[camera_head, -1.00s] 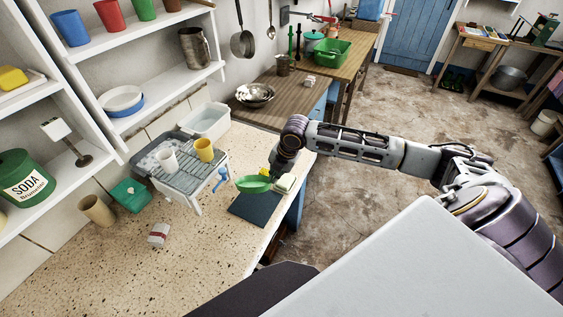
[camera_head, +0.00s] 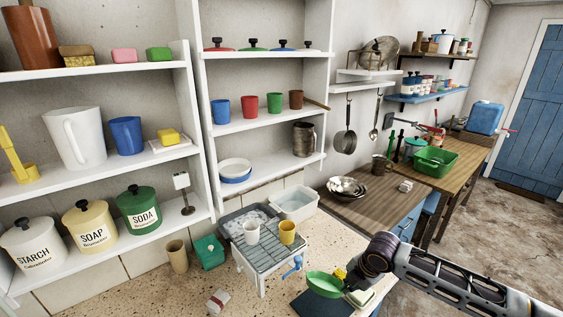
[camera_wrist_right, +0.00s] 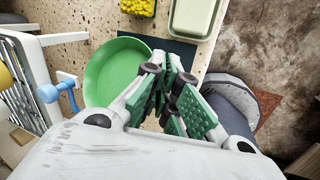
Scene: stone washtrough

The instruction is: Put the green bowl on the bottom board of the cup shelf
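The green bowl (camera_head: 322,284) is at the front of the speckled counter, by a dark blue mat (camera_head: 312,305). My right gripper (camera_head: 352,284) is at the bowl's right edge. In the right wrist view the fingers (camera_wrist_right: 168,80) are close together across the rim of the bowl (camera_wrist_right: 108,72), one inside and one outside. I cannot tell whether the bowl is clear of the counter. The cup shelf (camera_head: 204,92) stands at the wall; its bottom board (camera_head: 272,176) holds stacked white and blue dishes (camera_head: 235,170) at left and a metal mug (camera_head: 304,140) at right. My left gripper is out of view.
A wire rack (camera_head: 268,252) with white and yellow cups stands left of the bowl, a blue tap-like piece beside it. A yellow sponge (camera_wrist_right: 138,7) and a pale soap dish (camera_wrist_right: 195,18) lie near the gripper. The middle of the bottom board is bare.

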